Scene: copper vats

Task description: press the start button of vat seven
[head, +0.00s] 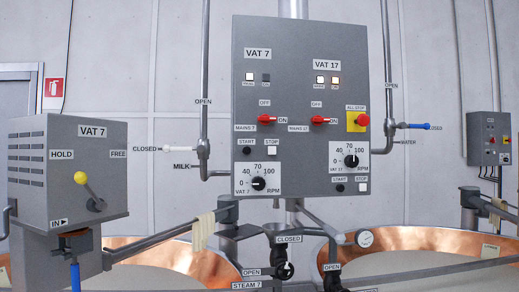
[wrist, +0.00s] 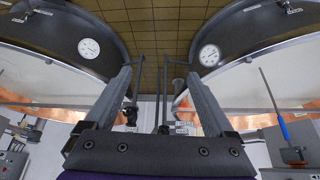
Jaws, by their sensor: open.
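The grey control panel (head: 300,95) shows in the head view, with VAT 7 controls on its left half and VAT 17 controls on its right. The VAT 7 start button (head: 247,151) is small, round and black, under a START label. The white square VAT 7 stop button (head: 271,151) is just right of it. The red MAINS 7 switch (head: 266,119) is above them, its handle towards ON. The VAT 7 speed dial (head: 258,183) is below. My gripper (wrist: 160,76) is open and empty in the wrist view, not in the head view. The wrist view does not show the start button.
The VAT 17 start button (head: 340,187) looks alike. A red all-stop button (head: 363,119) is on yellow at right. A grey box with a yellow-knobbed lever (head: 82,178) stands at left. Pipes flank the panel; copper vats (head: 150,245) lie below.

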